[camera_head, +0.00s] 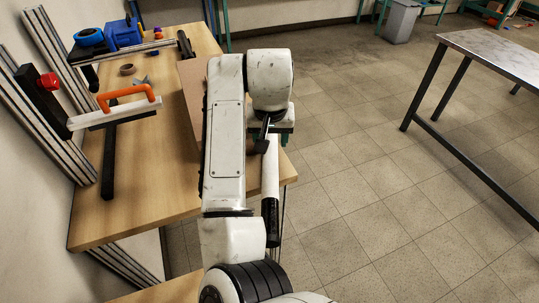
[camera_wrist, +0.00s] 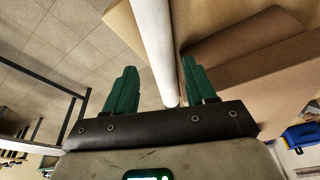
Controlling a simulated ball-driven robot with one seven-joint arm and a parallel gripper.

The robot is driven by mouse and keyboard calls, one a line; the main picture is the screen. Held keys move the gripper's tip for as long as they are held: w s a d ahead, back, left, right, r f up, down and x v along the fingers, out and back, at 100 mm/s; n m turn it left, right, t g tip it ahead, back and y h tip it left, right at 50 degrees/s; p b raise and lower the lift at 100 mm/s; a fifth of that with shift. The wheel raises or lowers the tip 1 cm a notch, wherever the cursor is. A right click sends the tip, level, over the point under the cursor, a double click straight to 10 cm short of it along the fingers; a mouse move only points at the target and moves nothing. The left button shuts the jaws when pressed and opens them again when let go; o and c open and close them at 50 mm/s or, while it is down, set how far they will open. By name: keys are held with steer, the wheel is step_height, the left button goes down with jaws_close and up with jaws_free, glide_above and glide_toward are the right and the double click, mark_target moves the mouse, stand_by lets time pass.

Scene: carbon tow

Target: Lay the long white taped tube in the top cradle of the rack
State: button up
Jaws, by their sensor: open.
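The long white tube (camera_head: 270,170) slants past the front right corner of the bench, with a black lower section. The fingers are open. In the head view my gripper (camera_head: 272,130) is mostly hidden by my arm, at the tube's upper end. Metal uprights (camera_head: 60,50) stand along the wall at the left and may be the rack; I cannot tell which part is the top cradle.
The wooden bench (camera_head: 150,190) carries an orange-handled tool (camera_head: 128,95), a tape roll (camera_head: 128,69) and a blue box (camera_head: 122,35). A brown box (camera_wrist: 245,65) sits close to the right finger. A table (camera_head: 490,50) stands far right; the floor between is clear.

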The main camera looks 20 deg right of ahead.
mark_target(270, 149)
steer(key=shift+x, duration=3.3)
steer(key=shift+w+r, duration=0.1)
steer(key=shift+w, duration=0.05)
steer(key=shift+c, duration=0.4)
steer(key=c, duration=0.9)
jaws_close()
steer(key=shift+r, duration=0.15)
